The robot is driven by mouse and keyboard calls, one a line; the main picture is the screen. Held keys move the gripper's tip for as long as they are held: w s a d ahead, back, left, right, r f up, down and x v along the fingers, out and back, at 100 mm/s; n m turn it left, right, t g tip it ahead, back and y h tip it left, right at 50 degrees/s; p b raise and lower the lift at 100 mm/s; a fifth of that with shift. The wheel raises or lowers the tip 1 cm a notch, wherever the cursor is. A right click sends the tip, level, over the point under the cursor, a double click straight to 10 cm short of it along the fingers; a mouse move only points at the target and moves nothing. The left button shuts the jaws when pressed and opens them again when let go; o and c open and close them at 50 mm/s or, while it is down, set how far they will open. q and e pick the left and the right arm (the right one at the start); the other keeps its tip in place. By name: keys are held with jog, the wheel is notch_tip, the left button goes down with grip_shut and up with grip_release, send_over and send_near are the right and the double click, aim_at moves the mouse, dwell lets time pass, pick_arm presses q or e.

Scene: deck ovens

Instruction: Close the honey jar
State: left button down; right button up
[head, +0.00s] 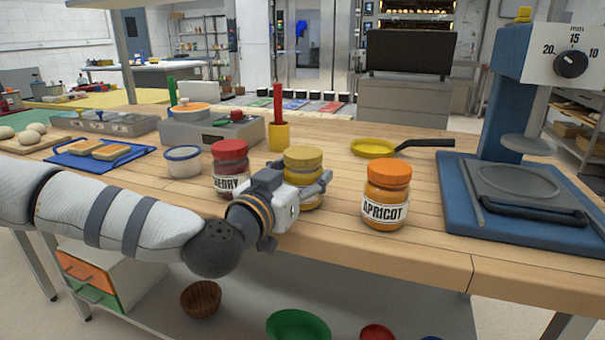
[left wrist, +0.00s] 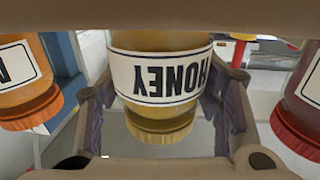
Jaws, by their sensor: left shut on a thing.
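The honey jar (head: 303,161) has a yellow lid and stands on the wooden counter, between the red-lidded jar and the apricot jar. In the left wrist view, the honey jar (left wrist: 165,78) appears upside down with its HONEY label facing the camera. Its yellow lid (left wrist: 160,127) sits on the jar mouth; how tightly cannot be told. My left gripper (head: 300,190) is shut on the honey jar, with one finger on each side of the body. In the head view it hides the label and much of the body. My right gripper is not in view.
The red-lidded jar (head: 230,168) stands close on the left, the orange-lidded apricot jar (head: 386,195) on the right. Behind are a yellow cup (head: 279,136) and a yellow pan (head: 373,148). The counter's front edge is near.

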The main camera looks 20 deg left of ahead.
aim_at(293, 179)
pick_arm(q)
jog(key=c, duration=0.5)
grip_release()
jog(key=shift+s+r, duration=0.1)
jog(key=shift+r, duration=0.1)
jog(key=s, duration=0.3)
jog(key=s+a, duration=0.1)
jog(key=s, duration=0.2)
jog(key=s+p, duration=0.1)
jog(key=s, duration=0.2)
jog(key=shift+a, duration=0.25)
jog(key=s+p, duration=0.1)
jog(key=s, duration=0.1)
jog(key=shift+s+a+f+p, duration=0.1)
jog(key=shift+s+a+p, duration=0.1)
jog(key=shift+s+p, duration=0.15)
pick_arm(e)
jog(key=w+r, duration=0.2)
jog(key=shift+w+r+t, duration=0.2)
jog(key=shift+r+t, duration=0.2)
